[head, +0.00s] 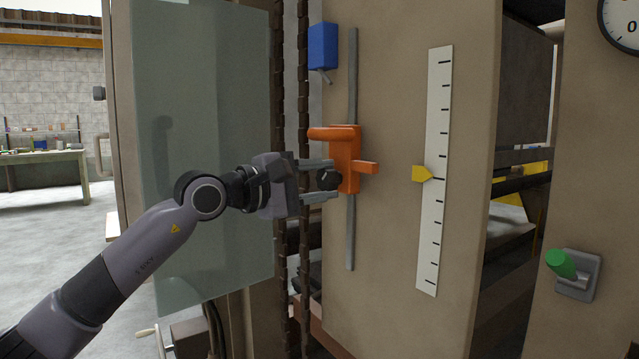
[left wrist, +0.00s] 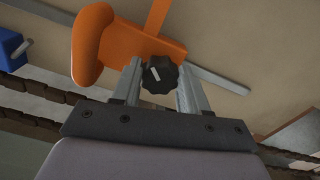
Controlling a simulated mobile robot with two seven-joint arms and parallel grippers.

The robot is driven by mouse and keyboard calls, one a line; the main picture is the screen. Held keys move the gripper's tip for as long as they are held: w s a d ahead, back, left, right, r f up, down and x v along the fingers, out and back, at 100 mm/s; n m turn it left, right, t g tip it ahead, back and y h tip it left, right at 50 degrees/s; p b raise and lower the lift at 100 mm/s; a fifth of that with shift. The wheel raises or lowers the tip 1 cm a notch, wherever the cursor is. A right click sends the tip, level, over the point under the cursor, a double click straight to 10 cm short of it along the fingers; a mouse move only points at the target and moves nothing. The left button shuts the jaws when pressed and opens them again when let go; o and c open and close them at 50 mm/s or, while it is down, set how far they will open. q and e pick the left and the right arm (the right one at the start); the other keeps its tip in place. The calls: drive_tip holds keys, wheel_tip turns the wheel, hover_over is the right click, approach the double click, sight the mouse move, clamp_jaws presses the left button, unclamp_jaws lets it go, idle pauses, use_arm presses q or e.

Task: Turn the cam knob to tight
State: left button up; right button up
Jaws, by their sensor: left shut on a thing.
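The cam knob (head: 328,180) is a black lobed knob on the lower left part of an orange slider (head: 347,150). The slider sits on a grey vertical rail (head: 351,240) on a tan panel. In the left wrist view the knob (left wrist: 160,74) shows a short white mark on its face, pointing up and slightly left. My left gripper (head: 333,180) comes from the left with one finger above and one below the knob, shut on it. The fingers (left wrist: 161,80) stand on both sides of the knob. No tight or loose lettering is readable. My right gripper is in neither view.
A blue box (head: 323,46) with a small lever is at the rail's upper left. A white scale (head: 435,130) with a yellow pointer (head: 421,174) stands to the right. A green-handled switch (head: 562,265) is at lower right. Dark chains (head: 303,250) hang left of the panel.

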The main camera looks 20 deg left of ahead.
use_arm(q)
drive_tip(key=shift+r, duration=0.1)
idle(0.4)
drive_tip(key=o, duration=1.1)
drive_tip(key=shift+c, duration=0.2)
drive_tip(key=v, duration=0.7)
drive_tip(key=shift+b, duration=0.4)
drive_tip(key=shift+s+a, duration=0.1)
